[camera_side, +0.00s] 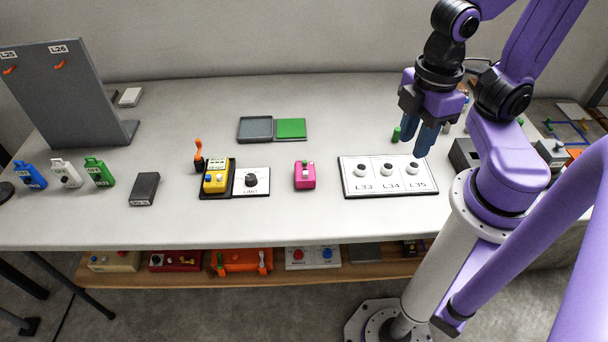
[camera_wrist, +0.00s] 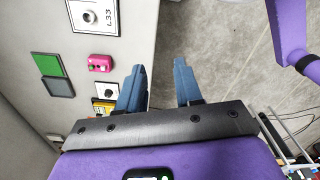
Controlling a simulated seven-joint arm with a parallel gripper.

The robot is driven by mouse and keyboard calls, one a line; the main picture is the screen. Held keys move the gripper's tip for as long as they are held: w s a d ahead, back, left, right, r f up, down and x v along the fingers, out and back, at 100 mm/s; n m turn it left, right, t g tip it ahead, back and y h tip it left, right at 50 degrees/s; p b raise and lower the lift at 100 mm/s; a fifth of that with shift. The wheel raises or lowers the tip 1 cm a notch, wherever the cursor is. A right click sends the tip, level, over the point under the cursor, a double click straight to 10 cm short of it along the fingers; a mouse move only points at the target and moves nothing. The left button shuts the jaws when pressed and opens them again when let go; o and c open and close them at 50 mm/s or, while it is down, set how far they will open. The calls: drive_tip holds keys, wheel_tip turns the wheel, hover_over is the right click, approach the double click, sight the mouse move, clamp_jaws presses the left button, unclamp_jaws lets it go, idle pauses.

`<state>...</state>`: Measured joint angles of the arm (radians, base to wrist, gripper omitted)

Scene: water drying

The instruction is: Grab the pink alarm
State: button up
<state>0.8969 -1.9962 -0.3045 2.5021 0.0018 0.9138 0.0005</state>
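The pink alarm (camera_side: 305,175) is a small pink box with a knob or button on top. It stands on the white table between the white knob panel and the L33–L35 panel. In the wrist view the pink alarm (camera_wrist: 100,63) lies left of the fingers, well apart from them. My gripper (camera_side: 425,138) is above the right part of the table, near the L35 end of the panel. In the wrist view my gripper (camera_wrist: 160,85) has its two blue fingers spread with nothing between them.
The L33–L35 panel (camera_side: 388,193) lies right of the alarm. A yellow control box (camera_side: 216,177) and white knob panel (camera_side: 251,187) stand left of it. A grey tray and green pad (camera_side: 291,128) lie behind. The table in front of the alarm is clear.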

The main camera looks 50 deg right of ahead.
drive_tip(key=o, duration=0.9)
drive_tip(key=w+a+f+n+t+h, duration=0.3)
drive_tip(key=w+a+f+n+h, duration=0.25)
drive_tip(key=w+f+h, duration=0.4)
drive_tip(key=n+t, duration=0.6)
drive_tip(key=n, duration=0.3)
approach(305, 172)
drive_tip(key=shift+h, duration=0.25)
drive_tip(key=x, duration=0.3)
drive_tip(key=f+x, duration=0.1)
drive_tip(key=x, duration=0.2)
drive_tip(key=shift+a+f, duration=0.1)
drive_tip(key=shift+r+x, duration=0.1)
drive_tip(key=shift+x, duration=1.45)
drive_tip(key=shift+r+x, duration=0.15)
drive_tip(key=shift+x, duration=1.4)
